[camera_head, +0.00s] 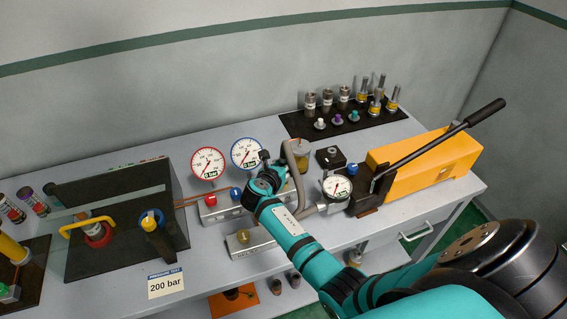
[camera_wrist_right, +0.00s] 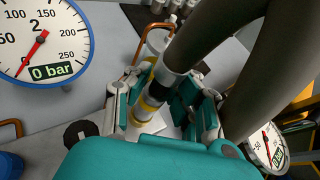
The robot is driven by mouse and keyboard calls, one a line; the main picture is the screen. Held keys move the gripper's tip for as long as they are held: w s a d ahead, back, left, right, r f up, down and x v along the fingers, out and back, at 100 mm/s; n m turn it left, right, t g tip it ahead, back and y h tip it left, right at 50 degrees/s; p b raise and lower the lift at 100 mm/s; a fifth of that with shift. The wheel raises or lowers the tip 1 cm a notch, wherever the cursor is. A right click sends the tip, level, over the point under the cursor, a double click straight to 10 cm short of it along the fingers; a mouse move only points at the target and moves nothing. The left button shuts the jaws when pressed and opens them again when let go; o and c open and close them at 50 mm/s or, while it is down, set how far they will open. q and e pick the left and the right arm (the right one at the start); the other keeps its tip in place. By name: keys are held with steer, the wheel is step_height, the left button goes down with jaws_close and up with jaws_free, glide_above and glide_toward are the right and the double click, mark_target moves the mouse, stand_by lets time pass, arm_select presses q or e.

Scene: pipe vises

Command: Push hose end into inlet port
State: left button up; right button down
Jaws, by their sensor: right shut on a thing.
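My right gripper (camera_head: 268,178) is shut on the hose end, above the grey valve block (camera_head: 222,212) in the head view. In the right wrist view, my right gripper (camera_wrist_right: 160,104) has its fingers on both sides of the hose end (camera_wrist_right: 161,84), which has a metal sleeve and dark and yellow bands. The thick grey hose (camera_head: 296,170) arches up behind the gripper and down toward the pump side; it also fills the upper right of the wrist view (camera_wrist_right: 212,35). The inlet port is hidden by the gripper; I cannot tell whether the hose end touches it. My left gripper is not in view.
Red-rimmed (camera_head: 208,163) and blue-rimmed (camera_head: 246,153) gauges stand just behind the gripper. A yellow hand pump (camera_head: 425,165) with a small gauge (camera_head: 338,187) stands right. A black vise box (camera_head: 115,225) is left. A dark tray (camera_head: 300,124) of fittings lies at the back.

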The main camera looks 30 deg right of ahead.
steer(key=c, duration=1.1)
jaws_free()
steer(key=shift+f, duration=0.1)
steer(key=shift+s+a, duration=0.1)
steer(key=shift+s, duration=0.05)
steer(key=v, duration=1.1)
steer(key=shift+s+a+r, duration=0.2)
steer(key=shift+a, duration=0.1)
